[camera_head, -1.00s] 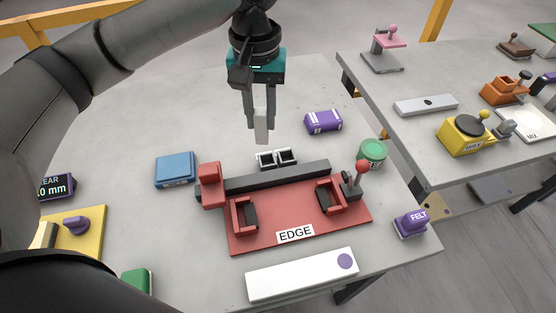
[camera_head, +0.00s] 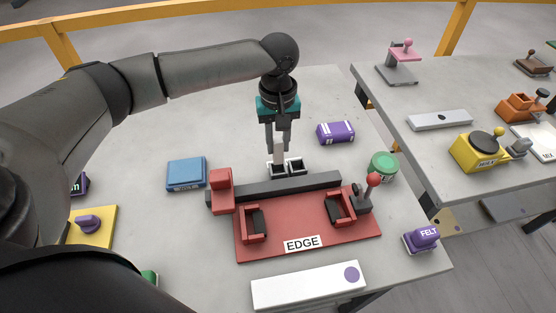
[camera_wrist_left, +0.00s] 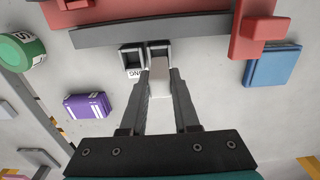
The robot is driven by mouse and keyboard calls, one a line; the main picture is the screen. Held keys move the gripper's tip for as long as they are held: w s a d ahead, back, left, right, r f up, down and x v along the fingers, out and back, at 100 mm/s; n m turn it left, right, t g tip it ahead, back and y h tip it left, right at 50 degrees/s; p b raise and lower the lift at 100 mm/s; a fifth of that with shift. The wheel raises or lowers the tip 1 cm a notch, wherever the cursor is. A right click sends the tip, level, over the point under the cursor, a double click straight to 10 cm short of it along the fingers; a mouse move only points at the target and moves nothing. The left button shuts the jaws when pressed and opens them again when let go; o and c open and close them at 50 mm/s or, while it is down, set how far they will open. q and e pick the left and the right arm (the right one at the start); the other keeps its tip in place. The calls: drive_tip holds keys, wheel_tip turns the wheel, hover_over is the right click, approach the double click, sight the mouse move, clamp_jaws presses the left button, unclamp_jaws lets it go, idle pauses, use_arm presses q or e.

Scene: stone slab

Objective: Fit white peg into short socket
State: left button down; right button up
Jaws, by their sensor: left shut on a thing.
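My left gripper (camera_head: 278,146) points down and is shut on the white peg (camera_head: 279,154), which is upright between its fingers. The peg also shows in the left wrist view (camera_wrist_left: 160,80). Two small square, dark-edged sockets stand side by side behind the red fixture: a left one (camera_head: 273,171) and a right one (camera_head: 297,165). The peg's lower end is at the left socket in the head view; I cannot tell whether it is inside or just above. In the wrist view that socket (camera_wrist_left: 158,48) lies just beyond the peg, the other (camera_wrist_left: 131,59) beside it.
The red EDGE fixture (camera_head: 310,222) with its dark bar (camera_head: 285,187) lies right in front of the sockets. A blue box (camera_head: 186,173) is left, a purple box (camera_head: 335,132) and green round container (camera_head: 383,166) right. Table behind the blue box is clear.

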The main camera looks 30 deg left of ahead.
sight(278, 158)
use_arm(q)
wheel_tip(278, 158, down, 6)
drive_tip(key=shift+r+b, duration=0.25)
drive_tip(key=shift+b, duration=0.3)
drive_tip(key=c, duration=0.7)
unclamp_jaws()
drive_tip(key=shift+f, duration=0.1)
drive_tip(key=shift+o, duration=0.2)
wheel_tip(278, 158, up, 12)
drive_tip(key=p, duration=0.2)
drive_tip(key=shift+r+p, duration=0.2)
drive_tip(key=shift+p, duration=0.15)
drive_tip(key=shift+f, duration=0.1)
